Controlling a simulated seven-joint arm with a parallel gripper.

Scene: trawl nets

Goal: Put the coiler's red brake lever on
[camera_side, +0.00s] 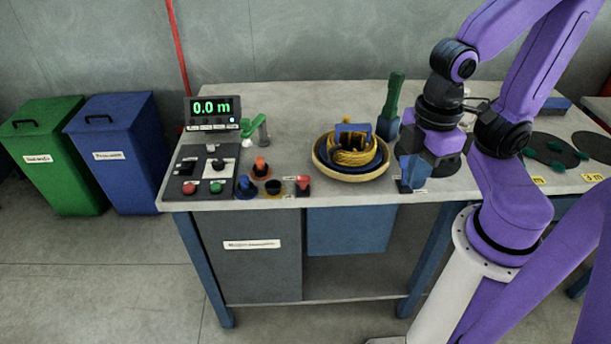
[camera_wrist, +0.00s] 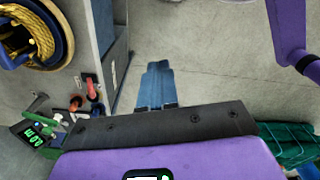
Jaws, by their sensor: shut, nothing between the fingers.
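The coiler (camera_side: 322,168) is a round tan-rimmed bowl holding yellow rope and blue parts, near the middle of the bench; part of it shows at upper left in the wrist view (camera_wrist: 58,48). The red brake lever (camera_side: 303,187) stands on a small base at the bench's front edge, left of the coiler. It also shows in the wrist view (camera_wrist: 92,85). I cannot tell its exact setting. My gripper (camera_side: 411,184) has blue fingers, shut and empty, pointing down at the bench's front edge, right of the coiler and well apart from the lever. The fingers show in the wrist view (camera_wrist: 157,68).
A control panel (camera_side: 228,158) and a display (camera_side: 215,110) reading 0.0 m stand at left. Green (camera_side: 60,165) and blue bins stand left.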

